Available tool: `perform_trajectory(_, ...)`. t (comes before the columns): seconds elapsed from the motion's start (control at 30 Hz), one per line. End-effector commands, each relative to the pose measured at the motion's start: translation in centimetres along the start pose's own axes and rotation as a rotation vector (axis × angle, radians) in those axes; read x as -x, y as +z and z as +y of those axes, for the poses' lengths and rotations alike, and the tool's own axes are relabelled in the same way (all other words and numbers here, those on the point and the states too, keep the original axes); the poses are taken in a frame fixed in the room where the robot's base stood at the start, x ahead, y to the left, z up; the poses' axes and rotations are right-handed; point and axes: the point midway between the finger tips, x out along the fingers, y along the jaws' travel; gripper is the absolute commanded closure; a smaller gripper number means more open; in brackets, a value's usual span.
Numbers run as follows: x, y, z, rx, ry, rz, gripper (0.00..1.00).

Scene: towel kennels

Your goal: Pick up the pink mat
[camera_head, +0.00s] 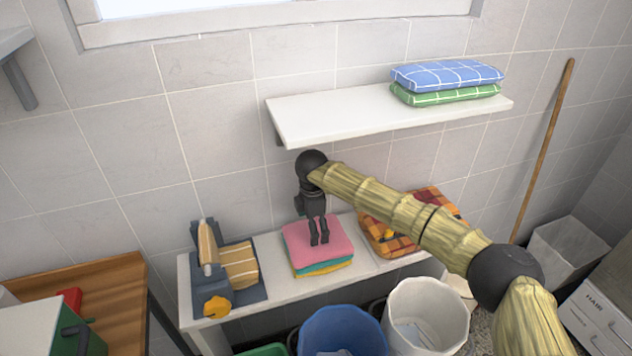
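The pink mat (297,239) lies folded on top of a small stack on the lower white shelf. Folded yellow and teal cloths (325,268) show below it. My gripper (319,241) points down over the middle of the pink mat, with its two dark fingertips close to or touching its top; I cannot tell which. A narrow gap shows between the fingers and nothing is seen between them. The fingers hide a small part of the mat.
An orange checkered cloth (378,235) lies right of the stack, partly behind my arm. A dark blue device with a roll (238,263) stands left. The upper shelf (330,117) overhangs behind, bearing blue and green cushions (447,75). Blue (340,325) and white bins (428,300) stand in front.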

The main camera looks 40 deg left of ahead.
Motion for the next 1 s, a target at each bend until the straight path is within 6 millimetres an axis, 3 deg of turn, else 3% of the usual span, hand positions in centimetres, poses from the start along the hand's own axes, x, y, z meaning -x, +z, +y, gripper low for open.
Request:
perform_trajectory(0.17, 0.0, 0.0, 0.0, 0.001, 0.0, 0.0, 0.0)
perform_trajectory(0.4, 0.0, 0.0, 0.0, 0.001, 0.0, 0.0, 0.44)
perform_trajectory(0.77, 0.1, 0.0, 0.0, 0.001, 0.0, 0.0, 0.44)
perform_trajectory(1.0, 1.7, 0.0, 0.0, 0.003, 0.001, -0.002, 0.44)
